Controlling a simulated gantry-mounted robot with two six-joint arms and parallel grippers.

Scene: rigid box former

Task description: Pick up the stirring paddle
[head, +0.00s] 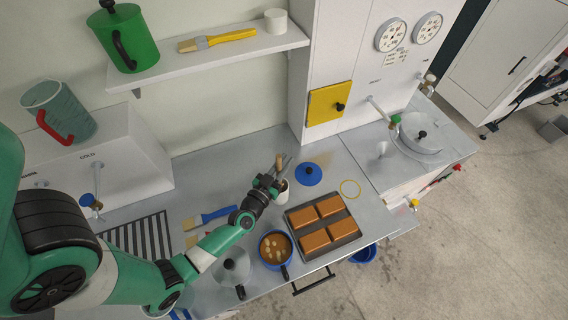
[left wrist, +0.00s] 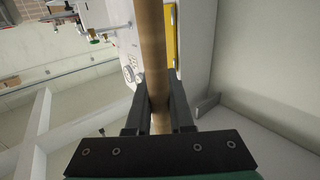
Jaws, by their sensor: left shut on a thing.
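The stirring paddle (head: 279,161) shows in the head view as a short tan wooden piece at the end of my left arm. My left gripper (head: 277,177) is shut on it. In the left wrist view, the round wooden handle (left wrist: 151,45) of the paddle runs between the two black fingers of my left gripper (left wrist: 158,102). A small white container (head: 283,190) stands on the counter just below the gripper. The paddle's lower part is hidden, so I cannot tell whether it is inside the container. My right gripper is not in view.
A blue pot (head: 275,249) of brown food and a tray (head: 342,244) with brown slabs are near the front edge. A blue lid (head: 308,174) lies to the right. A blue-handled brush (head: 209,217) lies left. The back counter is clear.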

